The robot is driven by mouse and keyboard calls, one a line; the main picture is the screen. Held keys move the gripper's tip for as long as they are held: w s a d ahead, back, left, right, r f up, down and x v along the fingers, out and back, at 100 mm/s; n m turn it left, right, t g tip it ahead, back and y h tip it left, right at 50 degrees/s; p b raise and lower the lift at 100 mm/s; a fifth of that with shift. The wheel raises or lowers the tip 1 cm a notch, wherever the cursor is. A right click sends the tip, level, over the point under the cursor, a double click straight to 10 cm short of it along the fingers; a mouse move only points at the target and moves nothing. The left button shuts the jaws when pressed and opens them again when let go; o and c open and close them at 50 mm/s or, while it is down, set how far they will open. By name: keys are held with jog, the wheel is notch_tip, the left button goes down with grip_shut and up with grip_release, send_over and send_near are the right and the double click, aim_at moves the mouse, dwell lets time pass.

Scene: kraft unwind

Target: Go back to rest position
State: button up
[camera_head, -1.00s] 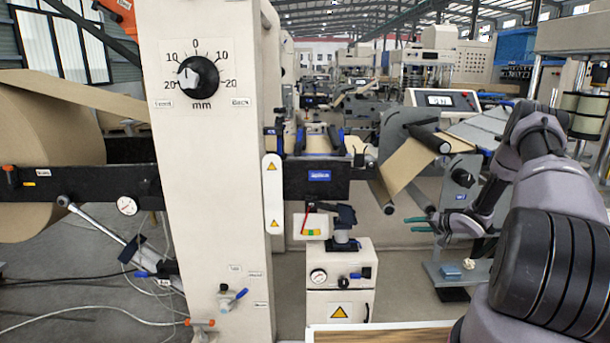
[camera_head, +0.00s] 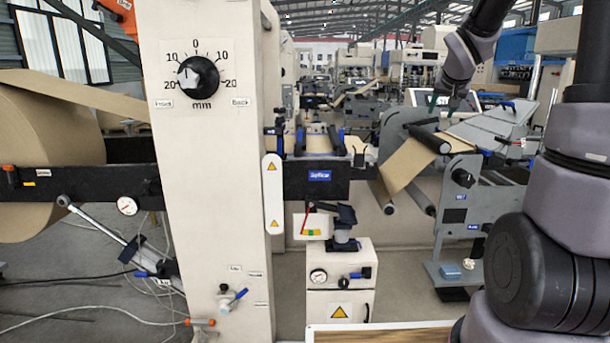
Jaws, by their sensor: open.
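My gripper (camera_head: 450,101) is in the upper right of the head view, with its green fingers pointing down and spread apart, nothing seen between them. It hangs in front of the display panel above the kraft web (camera_head: 412,160). My arm is folded upward along the right edge, and its upper part runs out of the top of the picture. The fingertips look clear of the roller below, though the depth is hard to tell.
A tall cream post with a dial (camera_head: 198,77) stands left of centre. A large kraft roll (camera_head: 40,150) is at far left. A small cabinet (camera_head: 338,280) stands at lower centre. A wooden-topped surface (camera_head: 385,336) edges the bottom. Grey roller frame (camera_head: 460,215) stands near my arm.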

jog(key=s+a+r+y, duration=0.1)
jog(key=s+a, duration=0.3)
jog(key=s, duration=0.6)
jog(key=s+a+r+g+y, duration=0.1)
jog(key=s+a, duration=0.4)
jog(key=s, duration=0.5)
jog(key=s+a+r+n+g+y, duration=0.1)
jog(key=s+a, duration=0.3)
jog(key=s, duration=0.6)
jog(key=shift+a+y, duration=0.3)
jog(key=shift+y, duration=0.5)
jog(key=shift+w+d, duration=0.1)
jog(key=shift+d, duration=0.05)
